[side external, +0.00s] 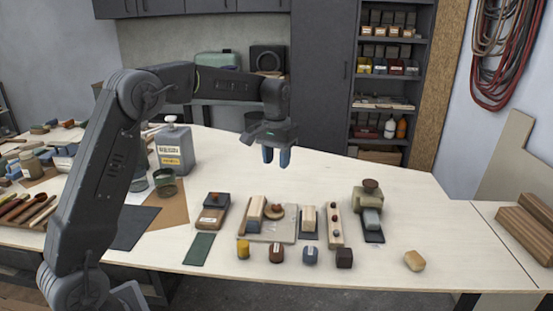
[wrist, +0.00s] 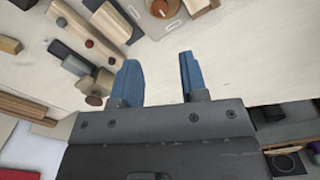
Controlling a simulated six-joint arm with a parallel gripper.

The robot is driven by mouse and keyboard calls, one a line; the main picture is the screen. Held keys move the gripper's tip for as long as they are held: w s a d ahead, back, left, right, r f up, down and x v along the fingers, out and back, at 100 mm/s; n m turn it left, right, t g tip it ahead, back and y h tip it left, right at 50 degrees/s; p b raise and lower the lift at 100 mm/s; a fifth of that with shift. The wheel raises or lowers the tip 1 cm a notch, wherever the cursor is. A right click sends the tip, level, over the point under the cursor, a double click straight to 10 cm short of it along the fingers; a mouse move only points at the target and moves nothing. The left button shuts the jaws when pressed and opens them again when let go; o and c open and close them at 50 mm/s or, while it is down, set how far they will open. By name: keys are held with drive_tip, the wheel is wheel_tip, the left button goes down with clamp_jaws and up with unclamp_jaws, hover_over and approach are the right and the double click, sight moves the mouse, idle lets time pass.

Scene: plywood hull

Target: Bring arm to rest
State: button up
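My gripper (side external: 277,157) hangs above the back part of the pale wooden table (side external: 310,180), pointing down with two blue fingers. In the wrist view my gripper (wrist: 157,80) has its fingers well apart, with only bare table top showing between them. It is open, holds nothing and touches nothing. My arm reaches in from the left in the side view, bent high over the table.
A board with blocks (side external: 268,236) lies mid-table, beside a small beige device (side external: 368,199). Small coloured pieces line the front, including a yellow one (side external: 243,249). A labelled canister (side external: 175,148) stands left. Wooden planks (side external: 528,228) lie right. The table's back centre is clear.

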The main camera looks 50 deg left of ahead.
drive_tip(key=s+d+r+m+t, duration=0.1)
drive_tip(key=s+d+r, duration=0.1)
drive_tip(key=s+d, duration=0.35)
drive_tip(key=s+d+r+m+t, duration=0.1)
drive_tip(key=s+d+r+t, duration=0.15)
drive_tip(key=s, duration=0.55)
drive_tip(key=s+d+r+m+t, duration=0.1)
drive_tip(key=s+d+r, duration=0.15)
drive_tip(key=s, duration=0.45)
drive_tip(key=s+d+f+m+t, duration=0.1)
drive_tip(key=s+f, duration=0.3)
drive_tip(key=s, duration=0.4)
drive_tip(key=shift+s+d, duration=0.15)
drive_tip(key=shift+d, duration=0.7)
